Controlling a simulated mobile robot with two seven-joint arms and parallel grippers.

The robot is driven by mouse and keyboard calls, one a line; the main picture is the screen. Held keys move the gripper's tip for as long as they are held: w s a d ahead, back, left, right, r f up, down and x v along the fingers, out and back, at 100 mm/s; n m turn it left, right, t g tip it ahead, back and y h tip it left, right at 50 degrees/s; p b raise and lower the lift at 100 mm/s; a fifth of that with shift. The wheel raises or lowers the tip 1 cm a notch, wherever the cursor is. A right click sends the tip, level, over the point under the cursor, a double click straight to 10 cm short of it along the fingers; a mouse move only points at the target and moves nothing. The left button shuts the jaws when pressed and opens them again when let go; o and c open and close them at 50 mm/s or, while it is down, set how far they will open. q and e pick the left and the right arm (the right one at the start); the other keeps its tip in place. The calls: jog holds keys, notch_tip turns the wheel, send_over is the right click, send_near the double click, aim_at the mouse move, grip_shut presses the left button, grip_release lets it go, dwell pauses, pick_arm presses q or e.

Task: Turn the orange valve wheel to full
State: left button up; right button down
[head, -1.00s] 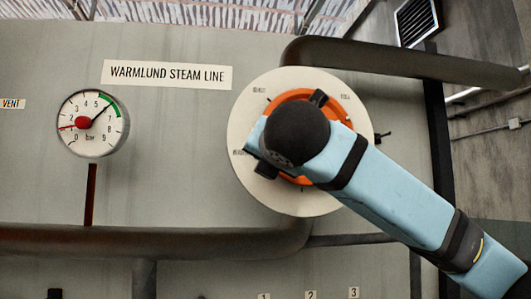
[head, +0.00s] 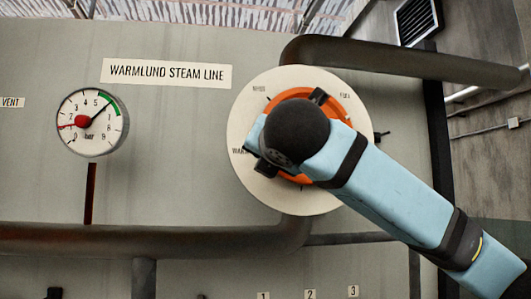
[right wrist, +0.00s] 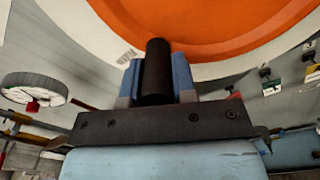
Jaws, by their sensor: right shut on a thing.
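The orange valve wheel (head: 335,104) sits on a round white plate (head: 283,82) with printed labels around its rim. One label at the upper right reads like FULL; the one at the left is partly covered. A black grip (head: 319,97) shows on the wheel's upper right. My right arm hides much of the wheel. My right gripper (right wrist: 157,85) is shut on a black cylindrical grip (right wrist: 157,65) at the wheel's left side, with its blue fingers on both sides of it. The orange wheel fills the top of the right wrist view (right wrist: 215,25). My left gripper is not in view.
A round pressure gauge (head: 92,123) hangs at the left, its black needle near the green band. A WARMLUND STEAM LINE sign (head: 167,73) is above. Dark pipes run above (head: 400,60) and below (head: 150,239) the plate. Numbered labels line the bottom.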

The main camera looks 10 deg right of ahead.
jog(key=c, duration=1.2)
grip_release()
jog(key=shift+d+r, duration=0.25)
jog(key=shift+d, duration=0.1)
jog(key=shift+o, duration=1.4)
jog(key=shift+d, duration=0.3)
jog(key=shift+a+f, duration=0.2)
jog(key=s+b, duration=0.3)
jog(key=s, duration=1.1)
jog(key=shift+b, duration=0.4)
jog(key=shift+c, duration=0.3)
